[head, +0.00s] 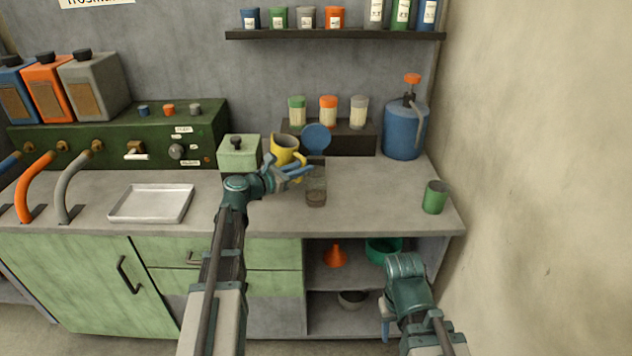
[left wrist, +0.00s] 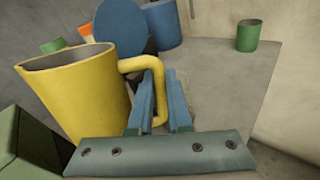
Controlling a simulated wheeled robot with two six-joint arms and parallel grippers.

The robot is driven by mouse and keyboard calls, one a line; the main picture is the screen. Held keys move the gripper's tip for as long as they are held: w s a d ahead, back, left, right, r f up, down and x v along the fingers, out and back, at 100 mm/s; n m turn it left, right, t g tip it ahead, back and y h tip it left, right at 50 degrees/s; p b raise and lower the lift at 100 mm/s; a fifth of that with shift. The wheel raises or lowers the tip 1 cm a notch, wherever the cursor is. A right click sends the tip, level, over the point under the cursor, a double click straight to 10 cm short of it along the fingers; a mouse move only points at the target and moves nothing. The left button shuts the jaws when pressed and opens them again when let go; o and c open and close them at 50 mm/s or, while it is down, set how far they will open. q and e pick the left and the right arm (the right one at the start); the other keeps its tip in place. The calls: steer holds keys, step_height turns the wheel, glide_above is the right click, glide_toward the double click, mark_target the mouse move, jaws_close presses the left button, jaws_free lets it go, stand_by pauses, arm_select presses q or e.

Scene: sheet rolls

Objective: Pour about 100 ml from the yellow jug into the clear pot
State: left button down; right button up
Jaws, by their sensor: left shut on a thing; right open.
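The yellow jug (head: 284,147) is above the back of the counter, beside the pale green box. My left gripper (head: 296,172) is shut on the jug's handle; in the left wrist view the blue fingers (left wrist: 163,105) sit either side of the handle, and the jug (left wrist: 85,92) looks close to upright. I cannot tell if its base touches the counter. The clear pot (head: 316,188) stands on the counter just right of and in front of the jug, with something brownish low in it. My right gripper (head: 386,330) hangs low in front of the open shelves, empty.
A pale green box (head: 238,153) stands left of the jug. A blue disc (head: 316,138) stands behind the pot. A green cup (head: 435,197) is at the counter's right, a blue pump bottle (head: 404,130) behind it. A white tray (head: 151,203) lies left.

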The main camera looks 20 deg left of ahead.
arm_select(q)
steer(key=shift+a+f+n+t+h+b, duration=0.35)
steer(key=shift+f+n+b, duration=0.2)
steer(key=shift+b, duration=0.55)
steer(key=shift+n+t+b, duration=0.25)
steer(key=shift+b, duration=0.25)
arm_select(e)
steer(key=shift+f, duration=2.05)
